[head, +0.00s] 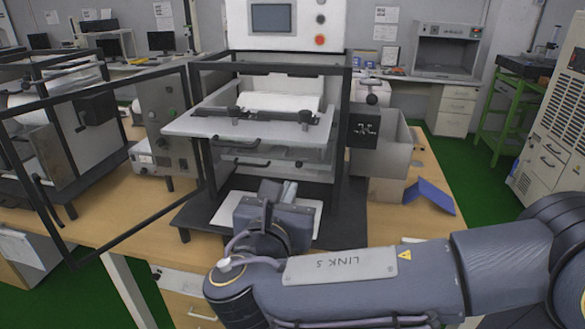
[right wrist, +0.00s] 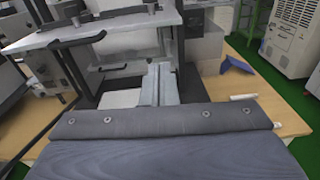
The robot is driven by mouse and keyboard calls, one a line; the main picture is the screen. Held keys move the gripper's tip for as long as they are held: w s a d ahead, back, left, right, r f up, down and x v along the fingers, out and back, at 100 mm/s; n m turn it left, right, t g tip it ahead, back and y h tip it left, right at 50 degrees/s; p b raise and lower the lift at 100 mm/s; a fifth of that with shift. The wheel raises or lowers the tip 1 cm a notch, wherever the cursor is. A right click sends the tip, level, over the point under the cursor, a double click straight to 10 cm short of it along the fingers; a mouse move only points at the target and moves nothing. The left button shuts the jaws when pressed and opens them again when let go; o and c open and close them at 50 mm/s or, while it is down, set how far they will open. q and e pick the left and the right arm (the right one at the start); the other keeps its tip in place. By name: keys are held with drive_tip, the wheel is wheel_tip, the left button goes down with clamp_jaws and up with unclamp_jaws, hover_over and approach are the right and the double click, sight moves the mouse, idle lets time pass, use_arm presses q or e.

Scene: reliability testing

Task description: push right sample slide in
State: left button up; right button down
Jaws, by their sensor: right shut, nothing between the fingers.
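The machine (head: 340,140) stands on a wooden bench, with a black frame around its opening. A pale sample slide (head: 190,124), a flat plate with a black clamp bar and knobs, sticks out of the front of the frame. The slide also shows at upper left in the right wrist view (right wrist: 70,36). My right gripper (head: 290,187) is shut and empty, in front of and below the slide, above a white sheet on the dark base. Its closed fingers (right wrist: 160,82) point toward the machine in the right wrist view. My left gripper is out of view.
An open black-framed door (head: 120,165) swings out to the left of the slide. A grey box (head: 385,158) and a blue folded piece (head: 430,195) are on the right of the bench. A second machine (head: 50,140) stands at far left.

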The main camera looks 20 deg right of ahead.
drive_tip(key=a, duration=0.1)
drive_tip(key=p, duration=0.3)
approach(299, 145)
drive_tip(key=shift+n+t, duration=0.3)
drive_tip(key=shift+t, duration=0.1)
drive_tip(key=x, duration=0.6)
drive_tip(key=shift+d+f, duration=0.2)
drive_tip(key=shift+f, duration=0.1)
drive_tip(key=shift+w+d, duration=0.15)
drive_tip(key=shift+w, duration=0.15)
